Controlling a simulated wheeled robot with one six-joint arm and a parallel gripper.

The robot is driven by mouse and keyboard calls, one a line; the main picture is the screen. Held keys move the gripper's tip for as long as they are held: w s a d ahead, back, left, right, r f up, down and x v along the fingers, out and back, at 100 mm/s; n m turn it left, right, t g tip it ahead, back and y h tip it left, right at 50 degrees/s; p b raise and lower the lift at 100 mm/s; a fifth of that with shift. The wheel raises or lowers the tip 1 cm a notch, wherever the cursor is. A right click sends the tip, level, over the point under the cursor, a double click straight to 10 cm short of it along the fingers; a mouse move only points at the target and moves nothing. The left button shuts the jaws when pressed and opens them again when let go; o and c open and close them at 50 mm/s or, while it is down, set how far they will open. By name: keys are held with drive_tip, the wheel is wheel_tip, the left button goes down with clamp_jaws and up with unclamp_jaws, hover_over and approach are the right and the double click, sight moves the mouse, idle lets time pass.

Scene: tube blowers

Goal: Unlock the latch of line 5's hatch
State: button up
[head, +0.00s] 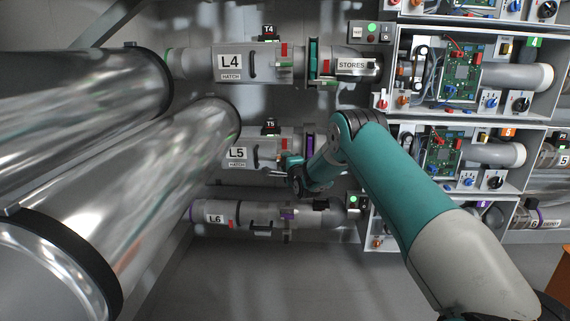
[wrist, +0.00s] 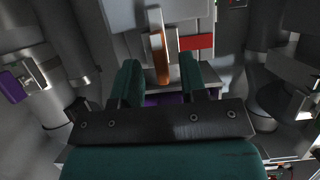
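Line 5's hatch (head: 240,154) is a grey section of pipe labelled L5 in the head view, with a dark curved handle (head: 255,157). A red latch piece (head: 284,143) sits at its right. My gripper (head: 279,170) is just below the latch, in front of the pipe. In the wrist view the two teal fingers (wrist: 160,68) are apart. An upright orange-brown bar (wrist: 158,46) shows between them, apart from both fingers as far as I can see. A red plate (wrist: 196,42) lies just right of the bar. My wrist hides part of line 5.
Line 4's pipe (head: 230,64) runs above and line 6's pipe (head: 250,217) below. Large shiny tubes (head: 120,190) fill the left. Boxes with circuit boards (head: 442,153) stand at right. The floor below line 6 is clear.

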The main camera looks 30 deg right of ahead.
drive_tip(key=shift+x, duration=1.05)
clamp_jaws()
